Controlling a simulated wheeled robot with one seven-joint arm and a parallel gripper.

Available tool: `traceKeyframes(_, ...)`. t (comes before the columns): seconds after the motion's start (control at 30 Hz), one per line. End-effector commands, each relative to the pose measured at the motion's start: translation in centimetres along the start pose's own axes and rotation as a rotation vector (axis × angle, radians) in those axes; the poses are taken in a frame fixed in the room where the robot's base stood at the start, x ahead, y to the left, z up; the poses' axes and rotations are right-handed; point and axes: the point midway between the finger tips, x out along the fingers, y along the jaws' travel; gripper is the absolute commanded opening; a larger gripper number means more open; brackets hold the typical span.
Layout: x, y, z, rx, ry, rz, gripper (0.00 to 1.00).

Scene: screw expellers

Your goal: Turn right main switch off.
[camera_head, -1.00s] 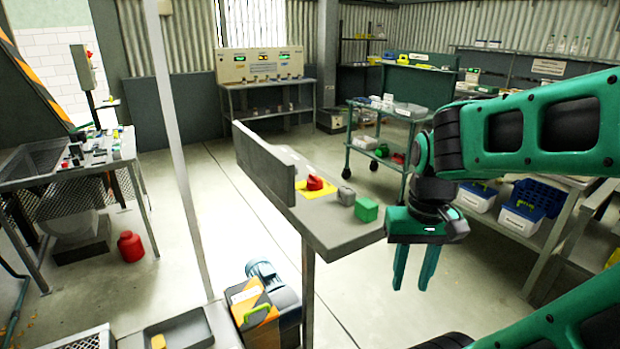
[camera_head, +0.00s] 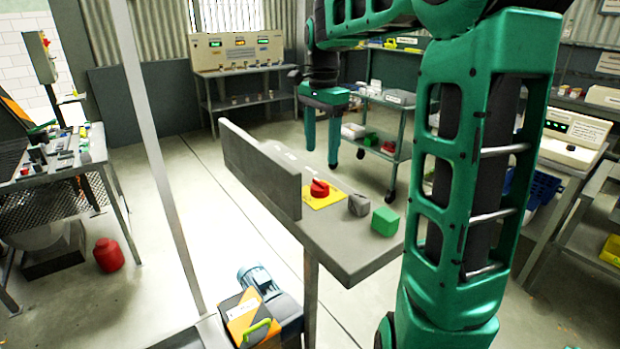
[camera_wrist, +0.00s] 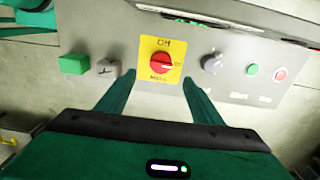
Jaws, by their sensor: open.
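The right main switch (camera_head: 319,188) is a red rotary knob on a yellow plate (camera_head: 329,200), set on the grey panel shelf (camera_head: 360,251). In the wrist view the red knob (camera_wrist: 162,63) sits on its yellow plate, with a label that looks like "Off" above it and a pointer mark toward the right. My gripper (camera_head: 322,145) points down beyond the knob in the head view. Its fingers are apart and empty. In the wrist view the fingertips (camera_wrist: 158,75) lie on either side below the knob, apart from it.
A green block (camera_head: 385,221) and a grey knob (camera_head: 359,204) sit beside the switch. The wrist view also shows a black selector (camera_wrist: 211,62), a green button (camera_wrist: 252,69) and a red button (camera_wrist: 280,75). An upright grey plate (camera_head: 260,168) edges the shelf. A trolley (camera_head: 385,115) stands behind.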

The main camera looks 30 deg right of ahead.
Motion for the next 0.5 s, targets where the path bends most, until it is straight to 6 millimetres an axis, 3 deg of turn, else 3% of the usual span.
traceKeyframes(0.17, 1.4, -0.1, 0.0, 0.013, -0.006, 0.002, 0.6)
traceKeyframes(0.5, 7.3, -0.1, 0.0, 0.01, -0.006, 0.001, 0.6)
